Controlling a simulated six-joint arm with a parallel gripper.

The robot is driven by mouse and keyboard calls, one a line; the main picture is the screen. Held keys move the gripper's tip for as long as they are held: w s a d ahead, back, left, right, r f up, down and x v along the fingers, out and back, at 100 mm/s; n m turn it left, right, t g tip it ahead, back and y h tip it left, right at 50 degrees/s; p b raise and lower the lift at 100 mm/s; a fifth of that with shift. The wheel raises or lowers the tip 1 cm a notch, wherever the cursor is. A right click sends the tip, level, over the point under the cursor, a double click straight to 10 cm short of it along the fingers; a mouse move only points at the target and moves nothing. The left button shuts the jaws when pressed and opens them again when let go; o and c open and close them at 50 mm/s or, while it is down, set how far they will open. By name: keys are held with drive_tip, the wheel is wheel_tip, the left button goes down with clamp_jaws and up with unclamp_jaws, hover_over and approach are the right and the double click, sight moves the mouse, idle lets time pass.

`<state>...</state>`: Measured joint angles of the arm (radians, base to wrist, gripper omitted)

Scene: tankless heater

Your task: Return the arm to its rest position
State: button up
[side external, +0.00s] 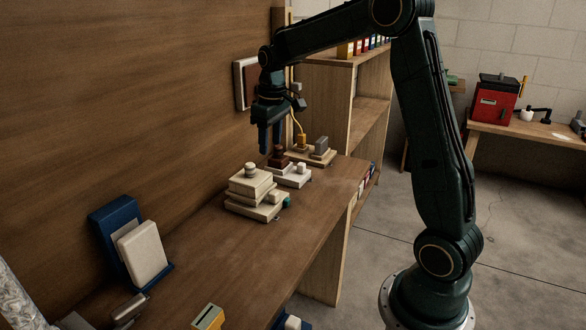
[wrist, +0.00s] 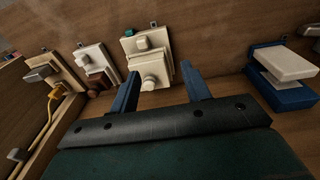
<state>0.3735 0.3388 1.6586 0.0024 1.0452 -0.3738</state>
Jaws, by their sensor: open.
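My gripper (side external: 271,148) points downward over the far part of the brown bench (side external: 250,253), beside the wooden wall. Its two blue fingers are apart with nothing between them, and they also show in the wrist view (wrist: 161,88). The fingertips are close to a white unit with a dark brown knob (side external: 280,158); I cannot tell the exact gap. A cream stacked unit with a round knob (side external: 250,183) stands nearer the camera. In the wrist view this cream unit (wrist: 148,62) appears just beyond the left finger.
A wooden base with a yellow connector and grey block (side external: 320,146) stands farther back. A blue holder with a cream pad (side external: 118,220) stands at the near left. Shelves (side external: 340,85) rise behind the bench. Bare bench lies between the cream unit and the blue holder.

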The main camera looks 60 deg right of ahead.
drive_tip(key=s+a+r+t, duration=0.2)
drive_tip(key=s+a+r, duration=0.2)
drive_tip(key=s+a, duration=0.4)
drive_tip(key=s+a+r+t, duration=0.1)
drive_tip(key=s+a+r, duration=0.4)
drive_tip(key=s, duration=0.5)
drive_tip(key=s+a+f+t, duration=0.1)
drive_tip(key=s+a+f, duration=0.3)
drive_tip(key=s, duration=0.3)
drive_tip(key=shift+s, duration=0.3)
